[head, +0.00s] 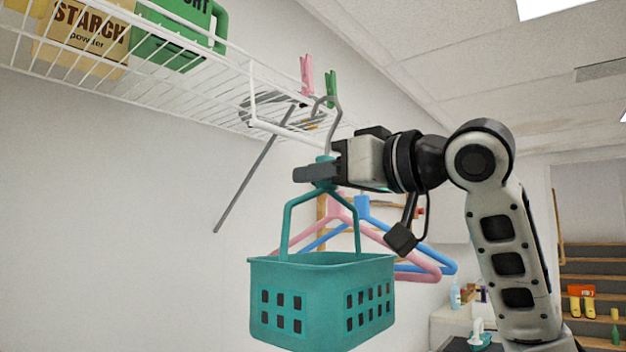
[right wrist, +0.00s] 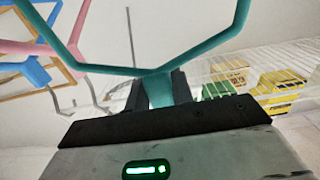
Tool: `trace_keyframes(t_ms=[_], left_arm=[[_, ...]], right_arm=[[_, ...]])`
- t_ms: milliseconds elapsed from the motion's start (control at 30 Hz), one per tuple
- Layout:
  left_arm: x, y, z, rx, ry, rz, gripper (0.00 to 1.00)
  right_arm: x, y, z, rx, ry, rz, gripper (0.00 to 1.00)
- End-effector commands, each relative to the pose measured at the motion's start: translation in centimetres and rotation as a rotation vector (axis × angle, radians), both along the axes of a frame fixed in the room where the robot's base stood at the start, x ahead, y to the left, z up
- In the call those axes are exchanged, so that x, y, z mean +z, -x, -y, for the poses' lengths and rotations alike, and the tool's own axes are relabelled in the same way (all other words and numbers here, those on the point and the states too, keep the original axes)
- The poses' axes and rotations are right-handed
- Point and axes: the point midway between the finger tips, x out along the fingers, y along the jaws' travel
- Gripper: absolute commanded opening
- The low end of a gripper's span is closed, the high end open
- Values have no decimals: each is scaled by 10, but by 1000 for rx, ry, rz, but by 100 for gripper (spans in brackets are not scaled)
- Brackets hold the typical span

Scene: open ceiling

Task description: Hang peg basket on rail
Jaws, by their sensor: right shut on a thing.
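The teal peg basket (head: 322,300) hangs upright below my right gripper (head: 318,173). The gripper is shut on the neck of its handle, just under the grey hook (head: 332,118). The handle and neck also show in the right wrist view (right wrist: 160,75) between the dark fingers (right wrist: 166,90). The white rail (head: 290,135) runs along the lower front of the wire shelf. The hook's curved top is close to the rail's right end in the head view; I cannot tell whether they touch. My left gripper is not in view.
A pink hanger (head: 432,265) and a blue hanger (head: 445,264) are behind the basket. The wire shelf (head: 190,75) holds a starch box (head: 85,35) and a green container (head: 165,40). Pink (head: 306,75) and green (head: 331,85) pegs stand near its end. A diagonal brace (head: 245,185) slopes below.

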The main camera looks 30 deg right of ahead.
Motion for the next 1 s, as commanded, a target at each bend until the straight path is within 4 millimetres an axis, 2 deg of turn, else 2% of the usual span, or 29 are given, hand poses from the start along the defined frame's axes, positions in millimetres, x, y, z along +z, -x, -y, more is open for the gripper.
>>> trace_keyframes(t_ms=[100,267,1000], left_arm=[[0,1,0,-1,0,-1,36],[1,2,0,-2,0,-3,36],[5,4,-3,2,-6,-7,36]], right_arm=[[8,9,5,1,1,1,0],[10,4,3,5,0,-1,0],[9,-51,-17,5,0,0,0]])
